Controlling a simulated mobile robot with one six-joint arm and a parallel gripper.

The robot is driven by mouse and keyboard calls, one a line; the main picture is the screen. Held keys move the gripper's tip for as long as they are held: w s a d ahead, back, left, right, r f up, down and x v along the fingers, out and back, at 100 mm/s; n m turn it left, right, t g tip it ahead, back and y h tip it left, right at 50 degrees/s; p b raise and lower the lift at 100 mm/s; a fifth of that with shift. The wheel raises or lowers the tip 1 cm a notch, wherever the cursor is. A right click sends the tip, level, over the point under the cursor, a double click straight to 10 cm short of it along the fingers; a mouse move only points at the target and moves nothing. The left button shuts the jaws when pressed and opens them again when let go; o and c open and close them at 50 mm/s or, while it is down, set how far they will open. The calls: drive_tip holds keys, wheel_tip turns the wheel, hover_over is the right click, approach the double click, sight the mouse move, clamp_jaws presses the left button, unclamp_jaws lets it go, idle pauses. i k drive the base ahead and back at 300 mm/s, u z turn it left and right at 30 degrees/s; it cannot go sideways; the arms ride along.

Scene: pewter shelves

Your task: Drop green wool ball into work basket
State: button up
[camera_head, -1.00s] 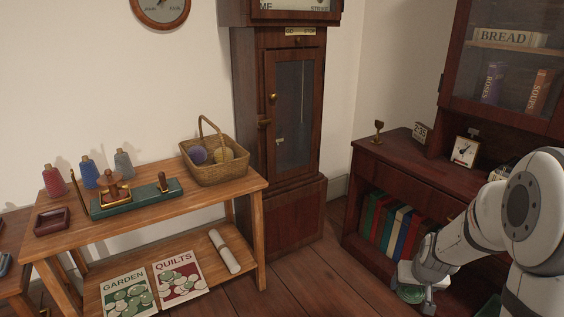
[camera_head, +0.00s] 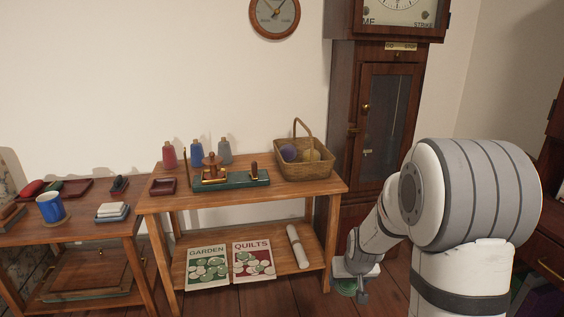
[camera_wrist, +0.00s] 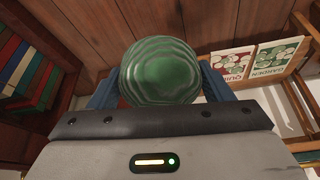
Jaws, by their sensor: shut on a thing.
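The green wool ball (camera_wrist: 161,70) is striped and sits between the fingers of my gripper (camera_wrist: 160,88) in the wrist view. My gripper is shut on it. In the head view my gripper (camera_head: 358,285) is low, in front of the clock case, with a bit of the green ball (camera_head: 346,287) showing below it. The work basket (camera_head: 307,172) is wicker with a tall handle and stands at the right end of the wooden table's top. A purple ball (camera_head: 289,152) and a yellow ball (camera_head: 311,155) are in it. My gripper is below and right of the basket, apart from it.
The wooden table (camera_head: 230,196) also bears several spools, a red tray (camera_head: 163,186) and a green stand (camera_head: 232,181). Its lower shelf holds two booklets and a paper roll (camera_head: 298,246). The tall clock (camera_head: 386,120) stands right of it. Another table (camera_head: 75,232) is at left.

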sight(319, 155)
drive_tip(key=u, duration=0.05)
drive_tip(key=i, duration=1)
drive_tip(key=z, duration=0.15)
drive_tip(key=k, duration=0.9)
drive_tip(key=u, duration=0.2)
drive_tip(key=i, duration=0.9)
drive_tip(key=z, duration=0.1)
